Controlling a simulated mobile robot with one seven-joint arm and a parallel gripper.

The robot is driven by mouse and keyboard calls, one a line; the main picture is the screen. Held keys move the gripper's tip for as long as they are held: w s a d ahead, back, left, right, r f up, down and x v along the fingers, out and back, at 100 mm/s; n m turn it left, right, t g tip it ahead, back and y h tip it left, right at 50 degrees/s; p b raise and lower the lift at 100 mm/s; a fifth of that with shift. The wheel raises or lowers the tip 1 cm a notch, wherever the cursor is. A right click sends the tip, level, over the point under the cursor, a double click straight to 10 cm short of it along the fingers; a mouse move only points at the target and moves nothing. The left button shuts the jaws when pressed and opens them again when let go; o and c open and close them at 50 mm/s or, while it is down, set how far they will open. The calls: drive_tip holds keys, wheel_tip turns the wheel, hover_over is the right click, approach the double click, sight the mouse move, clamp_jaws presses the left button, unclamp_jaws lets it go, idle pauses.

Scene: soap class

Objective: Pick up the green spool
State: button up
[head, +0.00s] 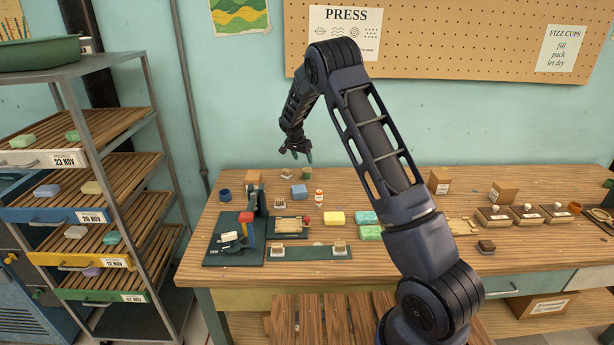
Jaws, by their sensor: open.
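A small green item (306,172) stands at the back of the workbench, near the wall; it may be the green spool, but it is too small for me to make out its shape. My gripper (297,156) is in the air near the wall, slightly above and left of this item in the head view. It is open, with nothing seen between its fingers. I cannot tell how far apart in depth the gripper and the item are.
The wooden workbench (345,275) holds a blue block (299,191), a red-capped bottle (319,197), a yellow bar (335,217), green bars (369,232), a blue cup (225,195) and a press (246,228). Boxes (504,191) stand right. A soap rack (120,170) stands left.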

sight(306, 170)
drive_tip(key=x, duration=1)
drive_tip(key=shift+s+f, duration=0.15)
drive_tip(key=shift+f, duration=0.2)
drive_tip(key=c, duration=0.9)
